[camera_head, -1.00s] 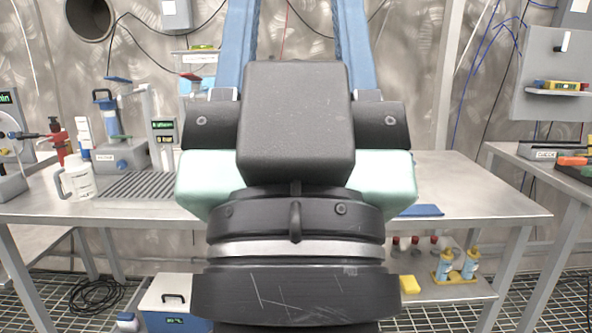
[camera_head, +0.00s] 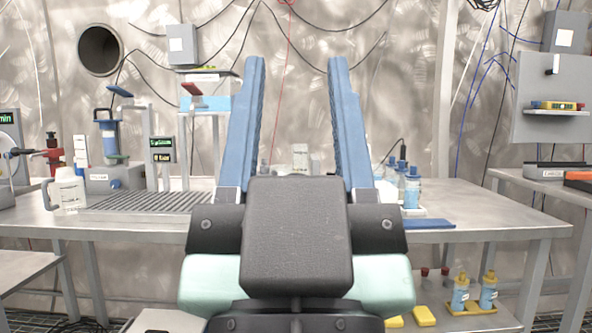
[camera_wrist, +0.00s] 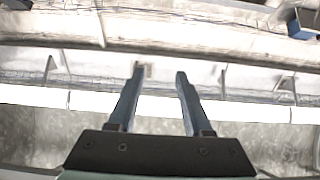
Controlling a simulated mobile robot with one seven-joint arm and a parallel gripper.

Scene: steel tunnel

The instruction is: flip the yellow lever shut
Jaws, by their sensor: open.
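My gripper (camera_head: 297,62) stands in the middle of the head view, its two long blue fingers pointing up and wide apart. It is open, with nothing between the fingers. In the wrist view my gripper (camera_wrist: 160,72) is also open and empty, facing the ceiling beams. I cannot make out a yellow lever in either view; the gripper body hides part of the bench behind it.
A steel bench (camera_head: 490,212) runs behind my gripper. On its left are a white jug (camera_head: 68,192) and a ribbed plate (camera_head: 130,204); blue-capped bottles (camera_head: 411,190) stand right of the gripper. A grey wall panel (camera_head: 533,92) holds a yellow device (camera_head: 557,105).

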